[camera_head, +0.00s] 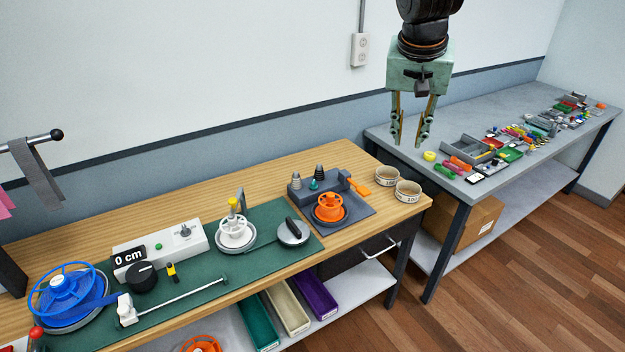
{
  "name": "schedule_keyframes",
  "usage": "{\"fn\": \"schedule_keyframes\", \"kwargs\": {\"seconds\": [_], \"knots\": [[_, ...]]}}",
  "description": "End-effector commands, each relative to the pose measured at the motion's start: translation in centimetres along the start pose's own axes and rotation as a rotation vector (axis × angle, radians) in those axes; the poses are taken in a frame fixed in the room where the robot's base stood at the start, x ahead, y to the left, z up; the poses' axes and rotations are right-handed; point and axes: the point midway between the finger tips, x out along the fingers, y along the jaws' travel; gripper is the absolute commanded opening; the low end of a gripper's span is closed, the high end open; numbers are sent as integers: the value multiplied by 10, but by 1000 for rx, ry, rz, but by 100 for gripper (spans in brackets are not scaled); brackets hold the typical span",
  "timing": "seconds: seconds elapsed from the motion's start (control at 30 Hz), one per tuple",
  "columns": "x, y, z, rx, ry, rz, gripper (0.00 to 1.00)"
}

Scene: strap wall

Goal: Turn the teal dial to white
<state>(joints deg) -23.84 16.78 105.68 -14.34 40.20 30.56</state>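I cannot surely make out a teal dial. My gripper (408,142) hangs above and to the right of the wooden bench, pointing down, in front of the grey table. Its two fingers are apart and nothing shows between them.
The wooden bench (180,205) holds a green mat (268,222) with a blue wheel (66,288), a black knob (141,276), a white wheel (236,232) and a "0 cm" display (130,256). Two bowls (407,191) sit at its right end. Small parts crowd the grey table (440,105).

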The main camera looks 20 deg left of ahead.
Motion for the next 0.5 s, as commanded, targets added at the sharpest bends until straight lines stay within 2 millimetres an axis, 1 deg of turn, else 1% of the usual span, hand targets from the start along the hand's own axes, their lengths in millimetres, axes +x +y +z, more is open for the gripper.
{"fn": "schedule_keyframes", "kwargs": {"seconds": [0.03,0.2,0.5], "knots": [[7,-11,-5,-4,0,-1,20],[31,-44,-21,-9,6,-8,20],[76,-103,-43,-18,15,-17,20]]}}
